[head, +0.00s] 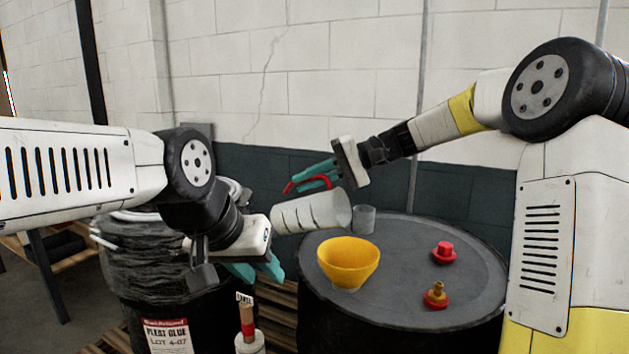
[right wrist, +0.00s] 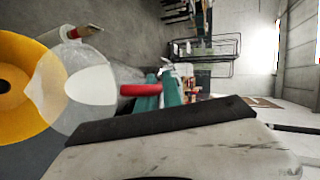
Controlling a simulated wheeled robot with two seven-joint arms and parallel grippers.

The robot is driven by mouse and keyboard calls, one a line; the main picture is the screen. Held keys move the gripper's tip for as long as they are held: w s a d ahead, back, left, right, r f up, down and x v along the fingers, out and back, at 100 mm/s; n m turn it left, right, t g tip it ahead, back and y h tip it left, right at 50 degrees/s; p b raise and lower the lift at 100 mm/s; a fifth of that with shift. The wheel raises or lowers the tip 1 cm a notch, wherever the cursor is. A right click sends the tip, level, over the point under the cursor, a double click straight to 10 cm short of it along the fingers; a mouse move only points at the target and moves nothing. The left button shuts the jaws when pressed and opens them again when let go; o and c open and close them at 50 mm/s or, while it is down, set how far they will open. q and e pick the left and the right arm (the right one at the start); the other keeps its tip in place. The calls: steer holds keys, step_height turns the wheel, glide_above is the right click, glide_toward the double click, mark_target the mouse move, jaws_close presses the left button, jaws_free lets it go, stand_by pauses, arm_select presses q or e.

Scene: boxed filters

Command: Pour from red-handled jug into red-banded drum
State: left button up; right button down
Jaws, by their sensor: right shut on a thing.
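The red-handled jug (head: 310,213) is whitish and ribbed. It is tipped far onto its side above the back left of a dark drum (head: 430,262). My right gripper (head: 312,178) is shut on its red handle (head: 322,180). A yellow funnel (head: 348,260) stands on that drum, just below and right of the jug. The right wrist view shows the translucent jug (right wrist: 92,95) overlapping the funnel (right wrist: 15,120). I see no stream. No red band shows on this drum. My left gripper (head: 256,270) looks open and empty, left of the drum.
A red cap (head: 444,252) and a red-and-brass fitting (head: 436,296) sit on the drum top. A grey cup (head: 364,219) stands behind the funnel. A film-wrapped labelled drum (head: 160,285) stands left. A tagged white container (head: 249,341) is below my left gripper.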

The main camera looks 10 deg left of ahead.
steer(key=shift+s+d+f+y, duration=0.2)
steer(key=shift+d+f+y, duration=0.2)
steer(key=shift+d+y, duration=0.2)
stand_by(1.2)
steer(key=shift+s+d+n+y, duration=0.1)
steer(key=shift+d+n+y, duration=0.2)
steer(key=shift+d+y, duration=0.1)
stand_by(0.7)
steer(key=shift+s+d+r+n+y, duration=0.2)
steer(key=shift+d+r+n+y, duration=0.1)
steer(key=shift+d+y, duration=0.3)
steer(key=shift+s+d+r+n+y, duration=0.15)
steer(key=shift+s+d+r+y, duration=0.15)
steer(key=shift+d+y, duration=0.3)
steer(key=shift+s+d+r+n+y, duration=0.15)
steer(key=shift+d+r+n+y, duration=0.15)
steer(key=shift+d+y, duration=0.3)
stand_by(3.3)
